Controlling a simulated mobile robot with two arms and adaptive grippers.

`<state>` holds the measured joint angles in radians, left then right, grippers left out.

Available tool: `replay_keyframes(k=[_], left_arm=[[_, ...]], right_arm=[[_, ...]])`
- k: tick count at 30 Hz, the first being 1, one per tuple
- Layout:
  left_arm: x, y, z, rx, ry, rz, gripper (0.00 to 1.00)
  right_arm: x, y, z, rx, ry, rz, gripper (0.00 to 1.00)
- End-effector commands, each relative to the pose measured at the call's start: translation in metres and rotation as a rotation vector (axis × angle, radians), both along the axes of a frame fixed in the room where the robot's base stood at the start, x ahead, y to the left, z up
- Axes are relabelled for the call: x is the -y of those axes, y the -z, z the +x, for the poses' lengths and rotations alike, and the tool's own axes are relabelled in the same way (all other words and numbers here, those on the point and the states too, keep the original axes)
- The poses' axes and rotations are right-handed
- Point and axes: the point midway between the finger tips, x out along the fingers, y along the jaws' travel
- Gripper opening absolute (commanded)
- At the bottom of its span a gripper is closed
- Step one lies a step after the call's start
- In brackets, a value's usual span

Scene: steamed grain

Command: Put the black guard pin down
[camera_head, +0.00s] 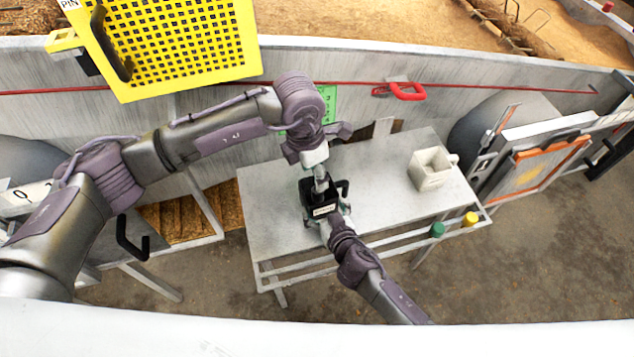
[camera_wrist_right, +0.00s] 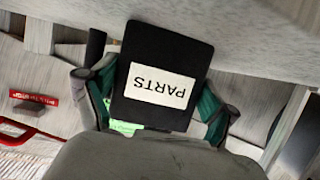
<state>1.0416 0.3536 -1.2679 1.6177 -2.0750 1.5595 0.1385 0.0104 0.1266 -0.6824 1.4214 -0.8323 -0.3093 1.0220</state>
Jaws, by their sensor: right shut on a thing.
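A black block with a white label (camera_head: 322,211) is over the grey table (camera_head: 270,205). In the right wrist view the black block (camera_wrist_right: 165,50) fills the middle, and its label reads PARTS. My right gripper (camera_head: 327,218) comes from the lower right and is shut on this block, with green-grey fingers on both its sides. My left gripper (camera_head: 320,176) points down just behind the block; its fingers are too small and overlapped to read. A black bent bar (camera_head: 344,188) shows right beside the block. I cannot tell which black piece is the guard pin, or whether the block touches the table.
A white open-topped block (camera_head: 432,169) stands at the table's right. Green (camera_head: 437,230) and yellow (camera_head: 469,219) knobs sit on the front rail. A yellow perforated guard (camera_head: 180,45) hangs upper left. A red handle (camera_head: 407,92) is on the back wall. The table's left side is clear.

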Motion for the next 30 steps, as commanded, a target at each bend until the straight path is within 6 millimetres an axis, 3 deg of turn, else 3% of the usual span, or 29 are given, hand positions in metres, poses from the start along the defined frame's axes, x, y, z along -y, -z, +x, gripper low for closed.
replay_keyframes(k=[6, 18, 19, 21, 30], left_arm=[[-0.003, -0.033, -0.002, 0.002, 0.001, -0.001, 0.54], [-0.004, -0.041, -0.002, 0.001, 0.0, -0.001, 0.54], [-0.004, -0.041, -0.002, 0.001, 0.0, -0.001, 0.54], [-0.004, -0.041, -0.002, 0.001, 0.0, -0.001, 0.54], [-0.004, -0.041, -0.003, 0.001, 0.0, -0.001, 0.54]], right_arm=[[0.0, 0.0, 0.0, 0.0, 0.0, 0.0, 0.49], [0.0, 0.0, 0.0, 0.0, 0.0, 0.0, 0.49], [0.0, 0.0, 0.0, 0.0, 0.0, 0.0, 0.91], [0.0, 0.0, 0.0, 0.0, 0.0, 0.0, 1.0], [0.0, 0.0, 0.0, 0.0, 0.0, 0.0, 1.0]])
